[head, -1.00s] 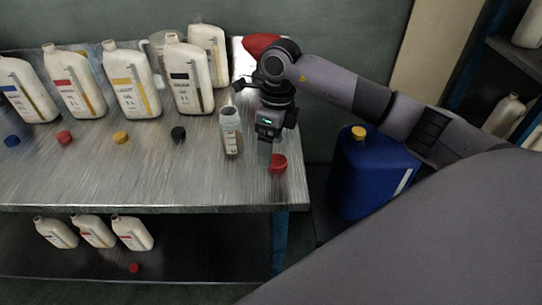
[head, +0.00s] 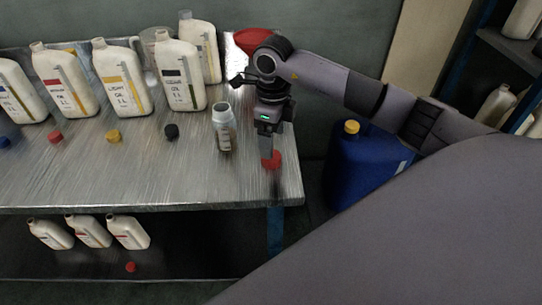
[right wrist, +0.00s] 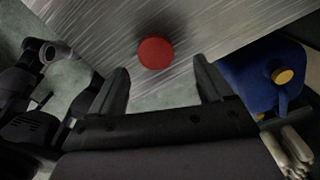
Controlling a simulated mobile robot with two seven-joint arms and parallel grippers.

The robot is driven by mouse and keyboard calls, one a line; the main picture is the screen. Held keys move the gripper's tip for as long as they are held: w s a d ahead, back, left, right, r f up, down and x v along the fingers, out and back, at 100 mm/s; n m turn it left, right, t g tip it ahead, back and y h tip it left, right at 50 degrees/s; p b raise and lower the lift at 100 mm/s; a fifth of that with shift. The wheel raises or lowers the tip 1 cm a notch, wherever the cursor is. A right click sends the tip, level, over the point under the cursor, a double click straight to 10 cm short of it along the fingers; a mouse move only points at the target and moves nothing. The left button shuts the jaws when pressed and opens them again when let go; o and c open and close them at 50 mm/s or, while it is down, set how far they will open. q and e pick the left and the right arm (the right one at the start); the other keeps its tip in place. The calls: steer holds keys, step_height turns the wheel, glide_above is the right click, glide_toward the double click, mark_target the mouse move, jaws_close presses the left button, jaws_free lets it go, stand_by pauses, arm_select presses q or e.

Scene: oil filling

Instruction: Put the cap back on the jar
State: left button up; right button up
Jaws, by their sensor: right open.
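The jar (head: 224,128) is a small translucent grey container with a label. It stands upright and uncapped on the metal table, left of my right gripper. A red cap (head: 272,160) lies on the table near its right edge. My right gripper (head: 270,152) is directly over this cap, pointing down, and partly hides it in the head view. In the right wrist view the red cap (right wrist: 156,53) is ahead of the two spread fingers (right wrist: 163,85), with nothing held between them. My left gripper is not in view.
Several white oil bottles (head: 122,80) stand at the back of the metal table (head: 110,180), with blue, red, yellow and black caps (head: 171,131) in front. A red object (head: 258,38) lies behind my arm. A blue canister (head: 362,170) stands right of the table.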

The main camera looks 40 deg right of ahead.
steer(key=f, duration=0.5)
steer(key=shift+s+a+f+p, duration=0.15)
steer(key=shift+s+p, duration=0.1)
steer(key=shift+p, duration=0.15)
steer(key=c, duration=1.1)
